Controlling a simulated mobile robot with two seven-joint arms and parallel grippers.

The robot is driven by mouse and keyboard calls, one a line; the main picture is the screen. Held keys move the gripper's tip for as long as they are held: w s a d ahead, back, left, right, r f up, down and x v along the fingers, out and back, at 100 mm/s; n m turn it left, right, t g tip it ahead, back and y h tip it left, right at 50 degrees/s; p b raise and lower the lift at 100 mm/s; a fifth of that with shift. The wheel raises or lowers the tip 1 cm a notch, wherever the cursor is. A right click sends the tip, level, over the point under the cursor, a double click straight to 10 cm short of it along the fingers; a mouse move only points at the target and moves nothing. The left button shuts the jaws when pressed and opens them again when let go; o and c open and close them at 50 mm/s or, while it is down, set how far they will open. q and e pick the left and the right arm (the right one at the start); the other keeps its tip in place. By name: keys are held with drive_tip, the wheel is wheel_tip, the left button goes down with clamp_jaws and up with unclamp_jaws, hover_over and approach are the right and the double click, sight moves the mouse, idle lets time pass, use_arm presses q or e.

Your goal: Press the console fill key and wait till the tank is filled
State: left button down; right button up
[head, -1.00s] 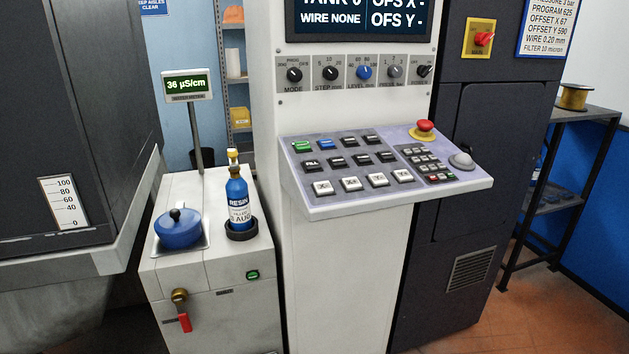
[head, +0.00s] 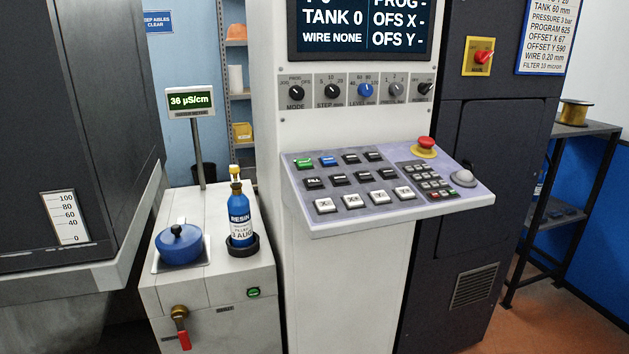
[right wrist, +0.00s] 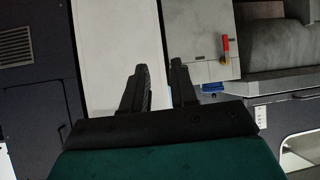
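The console's key panel (head: 385,205) slopes out from the white column in the head view. The black FILL key (head: 313,183) is at the left of its middle row, below a green key (head: 303,163). The screen (head: 360,28) above reads TANK 0 and WIRE NONE. The tank's level scale (head: 66,217), marked 0 to 100, is at the left; no water shows there. My right gripper (right wrist: 160,66) shows only in the right wrist view, its two black fingers apart with nothing between them. It is away from the keys. My left gripper is in neither view.
A red stop button (head: 424,146) and a grey knob (head: 464,178) stand on the panel's right side. A white cabinet left of the console carries a blue lidded pot (head: 180,246), a resin bottle (head: 240,222) and a red-handled valve (head: 183,338). Nothing covers the keys.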

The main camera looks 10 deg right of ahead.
clamp_jaws()
idle(1.2)
